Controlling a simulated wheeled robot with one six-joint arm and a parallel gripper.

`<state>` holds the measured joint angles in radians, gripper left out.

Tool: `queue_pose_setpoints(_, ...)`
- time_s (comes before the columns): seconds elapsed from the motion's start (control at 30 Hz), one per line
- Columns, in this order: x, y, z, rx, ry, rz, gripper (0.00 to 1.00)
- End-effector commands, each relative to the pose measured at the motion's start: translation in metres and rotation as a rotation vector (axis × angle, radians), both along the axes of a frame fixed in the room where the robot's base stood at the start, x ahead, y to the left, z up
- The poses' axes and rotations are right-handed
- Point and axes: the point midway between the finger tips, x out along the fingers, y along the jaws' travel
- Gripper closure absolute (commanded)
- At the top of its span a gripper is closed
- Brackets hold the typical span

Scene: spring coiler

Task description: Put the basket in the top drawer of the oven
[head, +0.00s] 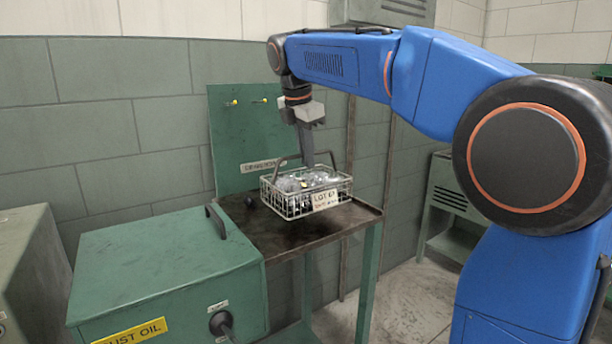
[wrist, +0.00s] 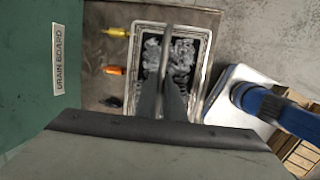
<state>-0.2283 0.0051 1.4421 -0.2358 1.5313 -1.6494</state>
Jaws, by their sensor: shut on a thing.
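The basket (head: 292,208) is a pale wire basket with a dark arched handle (head: 279,163) and a tag reading LOT. It holds shiny grey parts. It is at the dark-topped drain stand (head: 318,237); whether its bottom touches the top I cannot tell. My gripper (head: 309,160) points down from above and is shut on the handle. In the wrist view the fingers (wrist: 166,98) hide the middle of the basket, whose pale rim (wrist: 207,62) shows around them. No oven or drawer can be identified for certain.
A green quench tank (head: 165,262) with a yellow label and a black handle stands at the front left. The green drain board (head: 232,135) rises behind the stand, with small coloured pegs. A vented green-grey cabinet (head: 450,205) stands at the right. Floor (head: 405,295) shows between.

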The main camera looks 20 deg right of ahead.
Motion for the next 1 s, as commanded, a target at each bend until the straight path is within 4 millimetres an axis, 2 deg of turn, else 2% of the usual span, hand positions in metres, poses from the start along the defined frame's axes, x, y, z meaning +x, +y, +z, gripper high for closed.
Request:
queue_pose_setpoints(0.17, 0.0, 0.0, -0.007, 0.0, -0.001, 0.0, 1.0)
queue_pose_setpoints(0.5, 0.0, 0.0, -0.043, 0.0, -0.002, -0.001, 1.0)
queue_pose_setpoints(0.87, 0.0, 0.0, -0.046, 0.0, -0.002, -0.001, 1.0)
queue_pose_setpoints(0.9, 0.0, 0.0, -0.047, 0.0, 0.0, -0.001, 0.87)
queue_pose_setpoints(0.97, 0.0, 0.0, -0.047, 0.0, 0.0, -0.001, 0.73)
queue_pose_setpoints(1.0, 0.0, 0.0, -0.047, 0.0, 0.0, -0.001, 0.73)
